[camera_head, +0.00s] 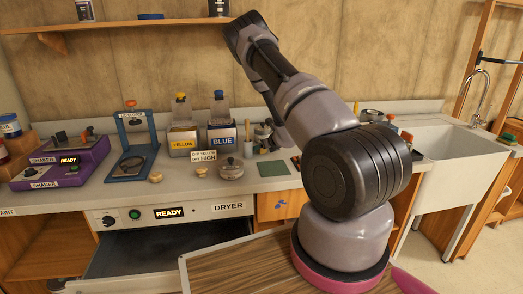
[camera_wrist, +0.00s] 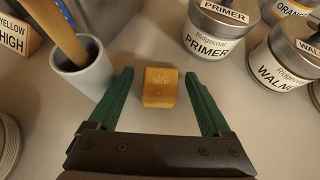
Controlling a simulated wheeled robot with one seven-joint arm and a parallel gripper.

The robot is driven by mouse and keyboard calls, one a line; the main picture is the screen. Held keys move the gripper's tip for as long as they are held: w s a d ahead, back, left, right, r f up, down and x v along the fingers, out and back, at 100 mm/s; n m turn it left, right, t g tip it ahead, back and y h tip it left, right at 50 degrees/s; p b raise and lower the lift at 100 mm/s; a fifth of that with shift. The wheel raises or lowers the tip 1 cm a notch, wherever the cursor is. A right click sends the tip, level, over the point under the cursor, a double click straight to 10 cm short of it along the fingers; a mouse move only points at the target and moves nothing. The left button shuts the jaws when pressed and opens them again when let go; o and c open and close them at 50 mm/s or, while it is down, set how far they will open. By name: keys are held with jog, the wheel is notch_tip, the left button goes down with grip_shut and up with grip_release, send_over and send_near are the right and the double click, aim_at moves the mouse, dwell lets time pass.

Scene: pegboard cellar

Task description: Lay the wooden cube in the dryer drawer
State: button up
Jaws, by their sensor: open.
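The wooden cube (camera_wrist: 160,88), yellowish-brown, sits on the grey counter in the wrist view. My gripper (camera_wrist: 158,74) is open, with its green fingers on either side of the cube and a gap visible on both sides. In the head view the cube cannot be made out, and my arm hides much of that part of the counter. The dryer (camera_head: 228,208) is under the counter, with a lit READY display. Its dark drawer (camera_head: 150,248) is pulled open at the lower left.
In the wrist view a grey cup (camera_wrist: 84,80) with a wooden handle stands left of my gripper. A PRIMER jar (camera_wrist: 207,32) and a WALNUT jar (camera_wrist: 280,60) stand to the right. In the head view, yellow (camera_head: 182,140) and blue (camera_head: 221,138) containers stand on the counter; a sink (camera_head: 440,140) is at right.

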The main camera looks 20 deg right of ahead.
grip_shut()
